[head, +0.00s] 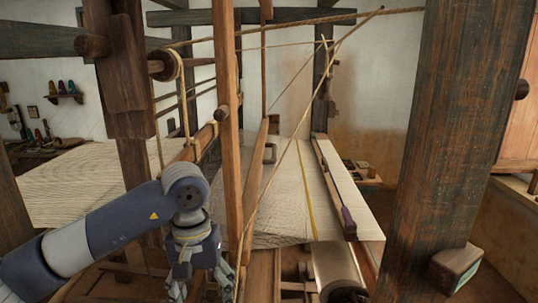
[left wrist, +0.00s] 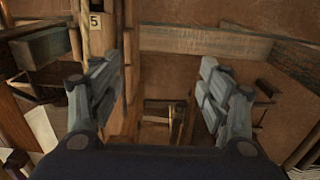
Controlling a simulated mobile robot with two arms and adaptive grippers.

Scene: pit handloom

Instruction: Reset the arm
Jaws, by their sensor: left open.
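My left arm (head: 90,235) comes in from the left in the head view, bent at a blue-grey joint. My left gripper (head: 203,290) hangs down at its end, in front of the loom's wooden post, with its fingertips near the lower picture edge. In the left wrist view the left gripper (left wrist: 160,100) has its two fingers wide apart with nothing between them. Below it are wooden beams and a brown wall. My right gripper is in neither view.
A thick dark post (head: 435,140) stands at the right. A slim upright post (head: 228,120) rises close beside my left arm. Pale warp threads and cloth (head: 285,190) stretch behind the arm, crossed by ropes (head: 310,60).

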